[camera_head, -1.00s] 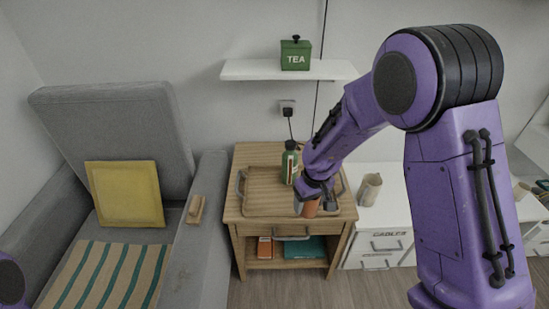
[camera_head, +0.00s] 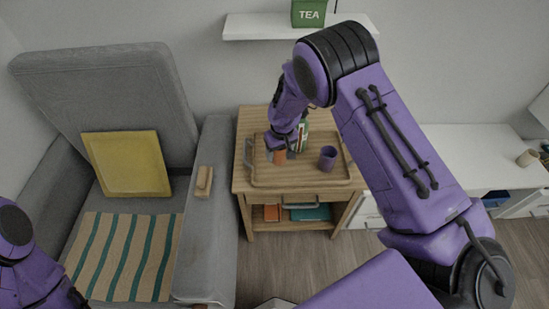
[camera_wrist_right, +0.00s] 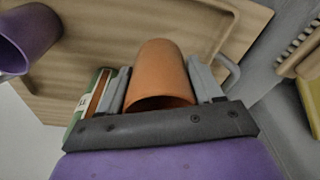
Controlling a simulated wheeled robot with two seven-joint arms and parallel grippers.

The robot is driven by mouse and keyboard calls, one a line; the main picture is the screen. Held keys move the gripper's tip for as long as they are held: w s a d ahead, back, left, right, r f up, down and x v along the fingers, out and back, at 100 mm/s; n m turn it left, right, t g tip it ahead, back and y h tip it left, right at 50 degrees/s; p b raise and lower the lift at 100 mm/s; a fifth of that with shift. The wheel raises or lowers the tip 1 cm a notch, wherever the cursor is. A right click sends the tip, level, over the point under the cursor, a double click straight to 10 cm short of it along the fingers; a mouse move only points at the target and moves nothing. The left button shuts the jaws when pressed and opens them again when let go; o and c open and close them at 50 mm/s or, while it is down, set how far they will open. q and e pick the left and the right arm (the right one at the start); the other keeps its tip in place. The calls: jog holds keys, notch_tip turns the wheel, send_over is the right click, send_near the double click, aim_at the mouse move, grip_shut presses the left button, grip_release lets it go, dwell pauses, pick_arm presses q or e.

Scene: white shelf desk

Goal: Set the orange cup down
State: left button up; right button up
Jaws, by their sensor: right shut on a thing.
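The orange cup (camera_head: 279,157) is at the left part of the wooden tray (camera_head: 310,181) on the wooden side table. It also shows in the right wrist view (camera_wrist_right: 162,68), its open rim towards the palm and its closed end away. My right gripper (camera_head: 284,152) is shut on it, a grey finger on each side. Whether the cup's base touches the tray I cannot tell. A purple cup (camera_head: 327,158) stands on the tray to the right, apart from the orange cup. My left arm shows only at the bottom left; its gripper is out of view.
The tray's front middle is clear. A TEA tin (camera_head: 309,13) sits on the shelf above.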

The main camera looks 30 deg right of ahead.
jog(key=shift+w+a+f, duration=0.2)
jog(key=shift+w+f, duration=0.15)
jog(key=shift+f, duration=0.1)
jog(key=shift+w+a+f, duration=0.2)
jog(key=shift+w+f, duration=0.1)
jog(key=shift+f, duration=0.15)
jog(key=shift+w+a+f, duration=0.1)
jog(key=shift+w+f, duration=0.05)
jog(key=shift+f, duration=0.85)
jog(key=shift+w+a+f, duration=0.1)
jog(key=shift+f, duration=0.9)
jog(key=o, duration=1.2)
notch_tip(320, 180, up, 12)
jog(key=s, duration=0.1)
jog(key=shift+s, duration=0.3)
jog(key=shift+r, duration=0.1)
